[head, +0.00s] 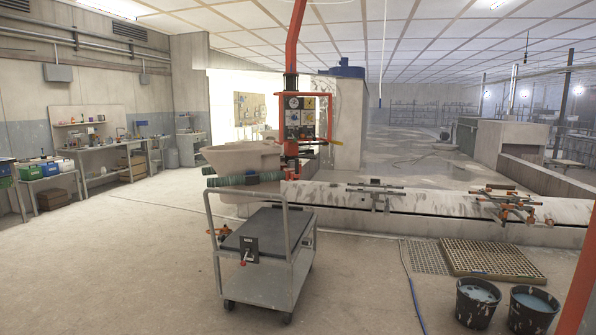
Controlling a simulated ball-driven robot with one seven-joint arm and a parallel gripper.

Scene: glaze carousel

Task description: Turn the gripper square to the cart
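The grey two-shelf cart (270,281) stands on the floor at lower centre, seen at an angle. Its top carries a dark mat and a small black plate with a red-orange handle (247,253). Behind it an orange lifting column (296,45) comes down to a frame with a control panel (301,116). At the column's lower left, green padded bars (240,181) lie against a pale ceramic piece (243,158), above and behind the cart. I cannot tell whether they grip it. My own gripper is not in view.
A pale ledge (430,204) with metal fixtures (508,203) runs right behind the cart. Two black buckets (476,302) and floor grates (490,259) stand at lower right, with a blue hose (411,285) nearby. The floor left of the cart is open, with workbenches (105,152) beyond.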

